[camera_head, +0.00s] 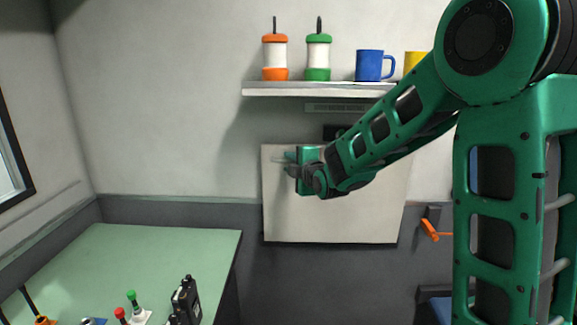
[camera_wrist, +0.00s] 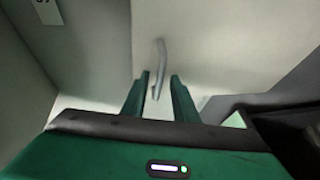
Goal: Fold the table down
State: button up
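A pale, flat panel that looks like the folding table (camera_head: 330,225) stands upright against the wall below the shelf. My arm covers part of it. In the wrist view the pale panel (camera_wrist: 225,35) fills the upper middle and right, with a curved grey handle (camera_wrist: 161,58) on it. My gripper (camera_head: 280,159) is in front of the panel's upper left part. In the wrist view my gripper (camera_wrist: 159,76) is open, its fingers on either side of the handle's lower end, with gaps visible. I cannot tell whether either finger touches the handle.
A shelf (camera_head: 300,89) above holds orange and green bottles, a blue mug (camera_head: 369,65) and a yellow mug (camera_head: 414,61). A green-topped desk (camera_head: 170,255) with small devices is at lower left. An orange wall lever (camera_head: 430,229) is right of the panel.

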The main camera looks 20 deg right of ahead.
grip_shut()
jog(key=shift+f, duration=0.15)
dwell(1.1)
